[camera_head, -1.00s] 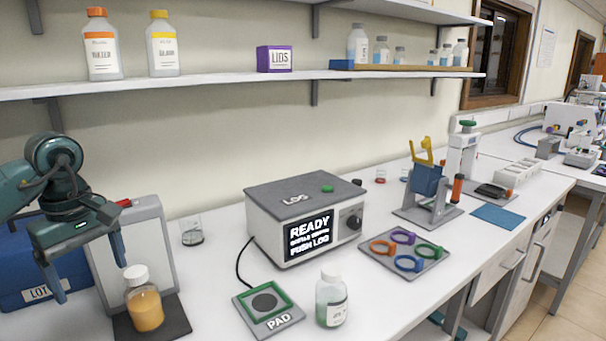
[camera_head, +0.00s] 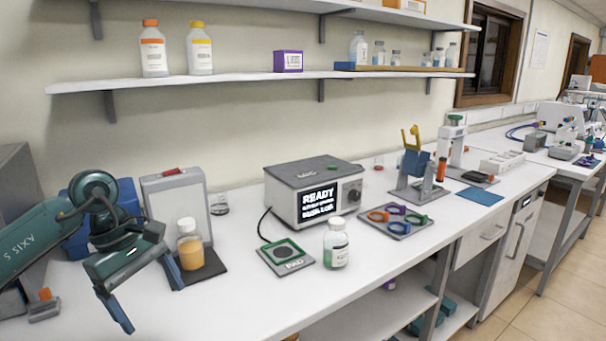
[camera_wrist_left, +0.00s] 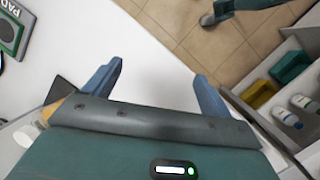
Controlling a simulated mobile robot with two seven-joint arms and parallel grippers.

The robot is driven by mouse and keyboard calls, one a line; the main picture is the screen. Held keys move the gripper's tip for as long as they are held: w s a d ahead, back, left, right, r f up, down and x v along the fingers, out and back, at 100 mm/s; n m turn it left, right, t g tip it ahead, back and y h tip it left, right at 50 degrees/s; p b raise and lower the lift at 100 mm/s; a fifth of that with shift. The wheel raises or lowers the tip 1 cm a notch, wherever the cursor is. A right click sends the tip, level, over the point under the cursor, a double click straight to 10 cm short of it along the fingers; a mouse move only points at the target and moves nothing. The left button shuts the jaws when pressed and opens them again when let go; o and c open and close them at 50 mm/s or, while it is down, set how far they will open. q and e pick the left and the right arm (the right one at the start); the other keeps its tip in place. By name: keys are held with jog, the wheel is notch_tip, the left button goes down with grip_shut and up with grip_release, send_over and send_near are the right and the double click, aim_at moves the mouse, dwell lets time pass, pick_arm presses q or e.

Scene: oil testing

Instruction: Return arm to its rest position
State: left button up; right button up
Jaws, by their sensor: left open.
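My left gripper (camera_head: 148,298) is open and empty in the head view. It hangs over the front left of the bench, in front of the bottle of amber liquid. In the left wrist view its two fingers (camera_wrist_left: 158,88) are spread, with the bench edge and floor beyond them. The bottle of amber liquid (camera_head: 191,252) has a white cap and stands upright on a dark plate (camera_head: 212,264) before a grey upright panel (camera_head: 178,200). The gripper is apart from it. My right gripper is not in view.
A white-capped bottle (camera_head: 336,250) stands beside the green-framed pad (camera_head: 286,254). Behind are the box with the READY display (camera_head: 310,172) and a tray of coloured rings (camera_head: 370,226). A blue box (camera_head: 75,248) is behind my left arm. Open shelves lie below the bench (camera_head: 262,310).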

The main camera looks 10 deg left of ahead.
pick_arm(q)
jog(key=s+d+f+n+t+h, duration=0.1)
jog(key=s+d+n+t+h, duration=0.1)
jog(key=d+n+h, duration=0.8)
jog(key=s+d+f+n+t+h, duration=0.2)
jog(key=d+n+h, duration=0.4)
jog(key=d, duration=0.8)
jog(key=a+f+n+t+y, duration=0.3)
jog(key=f+n+t+y, duration=0.3)
jog(key=n, duration=0.9)
jog(key=a+f+n+t+y, duration=0.3)
jog(key=f+n+t+y, duration=0.3)
jog(key=n, duration=0.8)
jog(key=s+a+f+n+g+y, duration=0.3)
jog(key=s+f+n, duration=0.7)
jog(key=f, duration=0.4)
jog(key=shift+s+n+g+y, duration=0.4)
jog(key=shift+s+g+y, duration=0.2)
jog(key=shift+g, duration=0.5)
